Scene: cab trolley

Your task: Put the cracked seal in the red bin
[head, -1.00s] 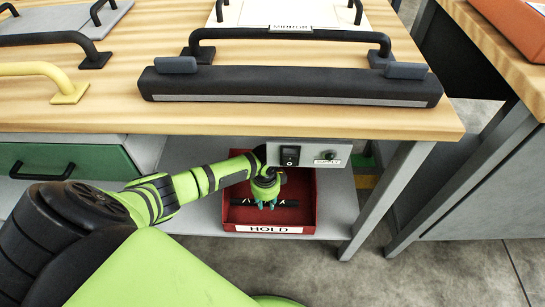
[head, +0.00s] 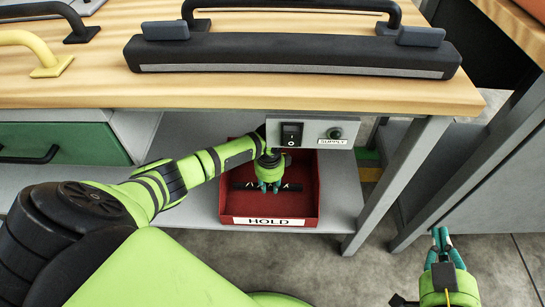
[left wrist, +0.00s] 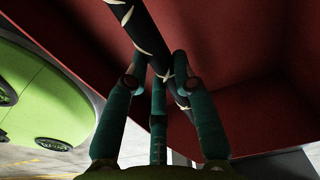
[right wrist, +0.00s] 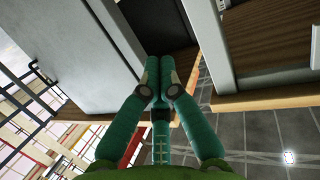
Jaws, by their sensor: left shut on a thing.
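The red bin (head: 309,205), labelled HOLD, sits on the grey lower shelf under the wooden bench top. My left gripper (head: 268,187) reaches down into it. The cracked seal (head: 244,186) is a thin black strip with pale cracks, lying across inside the bin. In the left wrist view my left gripper (left wrist: 158,85) is shut on the seal (left wrist: 150,40), with red bin walls around it. I cannot tell whether the seal touches the bin floor. My right gripper (head: 440,238) is shut and empty, out over the floor at the right; its fingers meet in the right wrist view (right wrist: 158,75).
A long black bar (head: 290,55) with a grey strip lies along the bench's front edge. A supply switch panel (head: 311,134) hangs just above the bin. A green drawer (head: 60,145) is left, a bench leg (head: 395,185) right. Another bench stands further right.

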